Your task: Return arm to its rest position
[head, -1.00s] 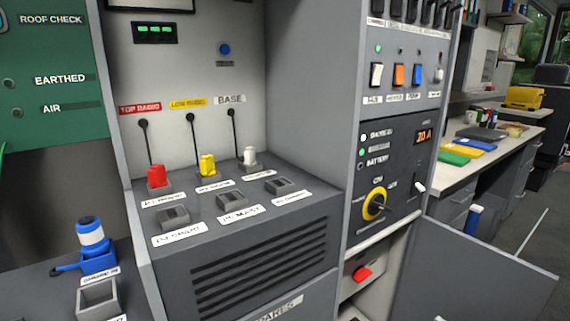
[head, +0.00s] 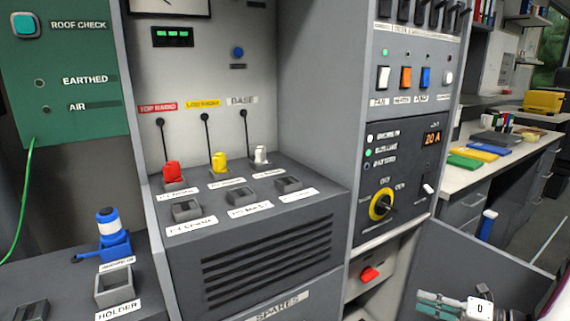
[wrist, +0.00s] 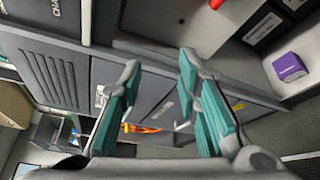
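My gripper (head: 448,308) shows at the bottom right edge of the head view, in front of a grey open door or panel. In the wrist view my gripper (wrist: 160,95) has its two teal-padded fingers spread apart, with nothing between them. Past the fingertips are grey cabinet fronts, some way off. My gripper touches nothing that I can see.
A grey console with red (head: 173,172), yellow (head: 219,162) and white (head: 261,155) plugs stands ahead. The grey open panel (head: 480,262) is close to my gripper. A blue-and-white plug (head: 110,225) is at left. A purple box (wrist: 290,68) lies on a shelf in the wrist view.

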